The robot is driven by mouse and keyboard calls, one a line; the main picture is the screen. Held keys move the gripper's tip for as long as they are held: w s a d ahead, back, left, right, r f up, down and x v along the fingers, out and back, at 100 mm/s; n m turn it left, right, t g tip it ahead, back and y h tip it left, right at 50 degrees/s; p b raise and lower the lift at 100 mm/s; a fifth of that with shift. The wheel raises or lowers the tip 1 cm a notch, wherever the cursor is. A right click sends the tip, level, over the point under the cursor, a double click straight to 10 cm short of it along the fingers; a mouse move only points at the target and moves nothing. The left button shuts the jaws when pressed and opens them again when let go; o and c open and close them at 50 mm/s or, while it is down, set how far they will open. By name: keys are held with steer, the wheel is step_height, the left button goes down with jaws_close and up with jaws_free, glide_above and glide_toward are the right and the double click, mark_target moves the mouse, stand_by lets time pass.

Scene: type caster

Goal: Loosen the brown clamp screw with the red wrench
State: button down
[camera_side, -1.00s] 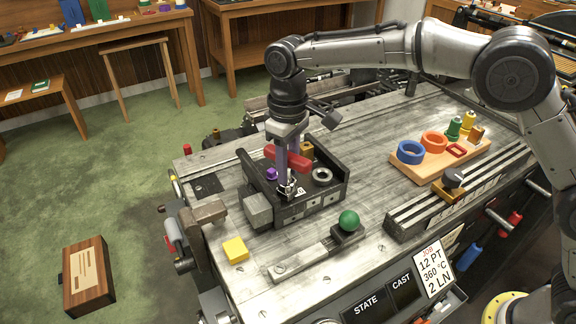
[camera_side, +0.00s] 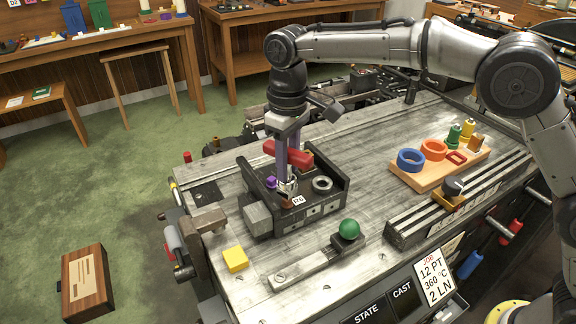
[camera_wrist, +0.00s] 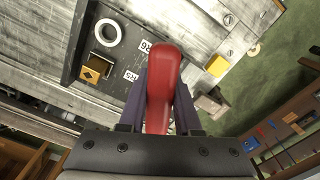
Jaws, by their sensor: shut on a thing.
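The red wrench (camera_side: 290,153) has a thick red handle and stands over the black mould block (camera_side: 334,196) in the side view. My gripper (camera_side: 285,172) is shut on it, with purple fingers on either side. In the wrist view the wrench (camera_wrist: 162,85) fills the space between my fingers (camera_wrist: 160,100). A silver end shows below the fingers. A small brown part (camera_side: 286,202), apparently the clamp screw, shows just below it. I cannot tell whether they touch.
A pale ring (camera_side: 322,184) and a purple knob (camera_side: 271,183) sit on the block. A green ball knob (camera_side: 349,228) and yellow block (camera_side: 235,253) are in front. A wooden tray (camera_side: 421,184) with coloured rings stands right.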

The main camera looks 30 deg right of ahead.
steer(key=shift+r, duration=2.05)
steer(key=c, duration=1.2)
jaws_free()
jaws_close()
